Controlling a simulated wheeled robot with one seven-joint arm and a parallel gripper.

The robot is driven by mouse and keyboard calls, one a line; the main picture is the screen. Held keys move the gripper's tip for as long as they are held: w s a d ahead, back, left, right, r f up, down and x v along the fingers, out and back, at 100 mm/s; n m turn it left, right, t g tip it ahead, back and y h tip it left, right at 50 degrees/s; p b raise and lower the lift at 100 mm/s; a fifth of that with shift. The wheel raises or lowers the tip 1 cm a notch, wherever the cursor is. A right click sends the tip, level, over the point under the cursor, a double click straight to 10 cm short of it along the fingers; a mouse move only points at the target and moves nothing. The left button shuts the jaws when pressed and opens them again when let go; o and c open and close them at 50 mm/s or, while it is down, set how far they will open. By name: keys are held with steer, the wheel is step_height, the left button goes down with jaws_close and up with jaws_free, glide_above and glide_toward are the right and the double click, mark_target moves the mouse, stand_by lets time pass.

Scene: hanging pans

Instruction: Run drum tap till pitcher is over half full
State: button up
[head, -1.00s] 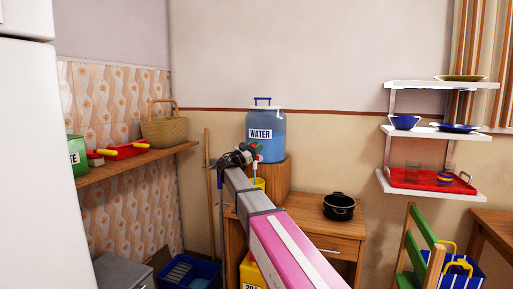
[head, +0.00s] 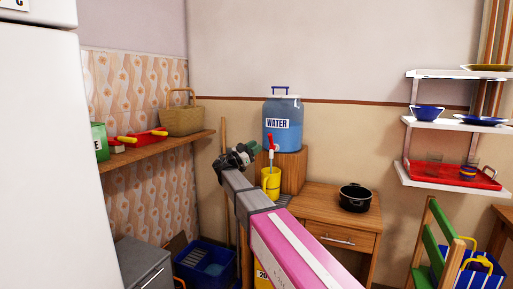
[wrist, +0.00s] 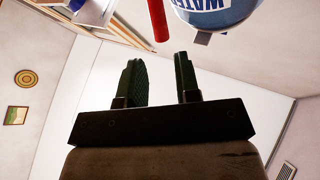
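The blue water drum (head: 282,112), labelled WATER, stands on a wooden block by the wall. Its red-handled tap (head: 270,143) is at the front, above a yellow pitcher (head: 271,185). I cannot see the water level inside the pitcher. My gripper (head: 254,148) is just left of the tap, apart from it in the picture. In the wrist view my gripper (wrist: 158,62) has its two dark green fingers spread with nothing between them. The red tap handle (wrist: 158,18) and the drum's base (wrist: 215,14) show beyond the fingertips.
A wooden cabinet with a black pot (head: 355,197) stands right of the pitcher. A wooden shelf (head: 160,149) with a basket (head: 182,120) is at left. A broom handle (head: 224,135) leans nearby. White wall shelves (head: 455,123) and a green chair (head: 432,245) are at right.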

jaws_close()
steer(key=n+t+y, duration=0.6)
steer(key=n+t, duration=0.2)
steer(key=n, duration=1.7)
glide_toward(270, 140)
steer(key=x, duration=0.7)
steer(key=shift+w+r, duration=0.1)
steer(key=shift+w, duration=0.2)
